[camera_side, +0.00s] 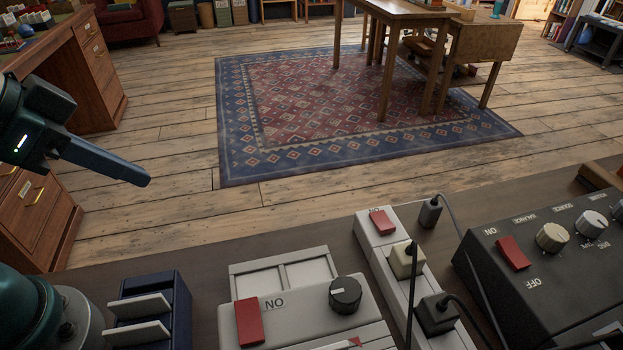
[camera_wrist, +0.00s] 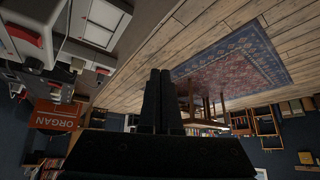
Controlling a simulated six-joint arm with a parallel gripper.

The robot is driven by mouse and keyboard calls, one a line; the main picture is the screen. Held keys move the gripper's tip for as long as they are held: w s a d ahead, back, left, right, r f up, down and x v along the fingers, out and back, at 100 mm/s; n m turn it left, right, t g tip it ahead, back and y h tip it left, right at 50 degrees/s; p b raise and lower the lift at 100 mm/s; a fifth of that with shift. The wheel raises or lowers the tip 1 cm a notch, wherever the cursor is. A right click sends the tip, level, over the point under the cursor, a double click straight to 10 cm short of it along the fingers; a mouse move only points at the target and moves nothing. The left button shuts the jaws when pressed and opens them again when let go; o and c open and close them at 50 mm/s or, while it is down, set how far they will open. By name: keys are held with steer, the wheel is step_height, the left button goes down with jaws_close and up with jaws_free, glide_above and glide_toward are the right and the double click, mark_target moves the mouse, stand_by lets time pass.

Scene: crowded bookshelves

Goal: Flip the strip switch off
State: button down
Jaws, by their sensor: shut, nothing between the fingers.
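The power strip (camera_side: 376,242) lies on the worktop in the side view, pale, with several plugs in it. Its red strip switch (camera_side: 381,222) is at the far end; I cannot tell which way it is tipped. My gripper (camera_side: 148,181) is at the left, raised in the air, well apart from the strip. Its dark fingers are together and empty. In the wrist view my gripper (camera_wrist: 162,72) also shows with its fingers closed. The strip is not clear in the wrist view.
A grey box with a red switch (camera_side: 249,322) and a dark knob (camera_side: 345,295) stands left of the strip. A black control box (camera_side: 545,270) with another red switch stands right. A navy rack (camera_side: 170,300) is at lower left. Cords (camera_side: 455,220) run from the plugs. Air above the worktop is clear.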

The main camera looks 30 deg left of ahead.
steer(key=w+d+r+m+t+h, duration=0.1)
steer(key=w+d+r+m+h, duration=0.45)
steer(key=w+d, duration=0.6)
steer(key=w+d+f+g, duration=0.2)
steer(key=w+d+f, duration=0.2)
steer(key=f, duration=0.3)
steer(key=shift+w+d+f, duration=0.15)
steer(key=shift+d, duration=0.5)
steer(key=shift+h, duration=0.35)
glide_above(393, 223)
steer(key=s+a, duration=0.2)
steer(key=a, duration=0.1)
steer(key=f, duration=0.7)
steer(key=shift+w+d+f, duration=0.15)
steer(key=shift+w+f, duration=0.1)
steer(key=shift+s+d+f, duration=0.1)
steer(key=shift+s+f, duration=0.1)
steer(key=shift+f, duration=1.5)
